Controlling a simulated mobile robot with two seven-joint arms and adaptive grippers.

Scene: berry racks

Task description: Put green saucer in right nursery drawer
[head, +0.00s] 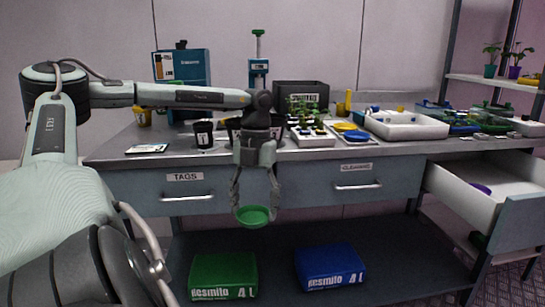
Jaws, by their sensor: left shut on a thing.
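My left gripper (254,212) hangs in front of the bench, between the TAGS and CLEANING drawers. It is shut on the green saucer (255,217), which sits between its fingertips below the drawer fronts. The right drawer (508,213) at the far right is pulled open and shows a white inside. A purple saucer (481,189) lies in it. My right gripper is not in view.
The TAGS drawer (186,188) and CLEANING drawer (357,181) are closed. A green box (223,276) and a blue box (329,268) stand on the lower shelf. The bench top holds a white tray (404,126), seedlings, dark pots and a grey crate.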

